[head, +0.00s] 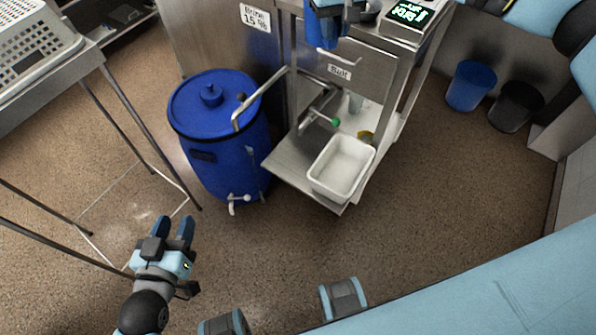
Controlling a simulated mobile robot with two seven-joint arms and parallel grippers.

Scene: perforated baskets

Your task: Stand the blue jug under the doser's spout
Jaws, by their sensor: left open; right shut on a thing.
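The blue jug (322,36) is at the top of the head view, in front of the upper part of the steel cabinet. My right gripper (330,10) is at it, shut on it, and partly cut off by the top edge. My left gripper (172,228) is open and empty at the lower left, over the floor. I cannot tell for sure which part is the doser's spout. The jug appears well above this tap.
A white tub (341,167) stands on the steel shelf (282,172) below the tap. A blue barrel (222,150) with a bent pipe is to its left. A wire-legged rack holds a white perforated basket (35,45). Blue and black bins (470,86) stand right. Floor in front is clear.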

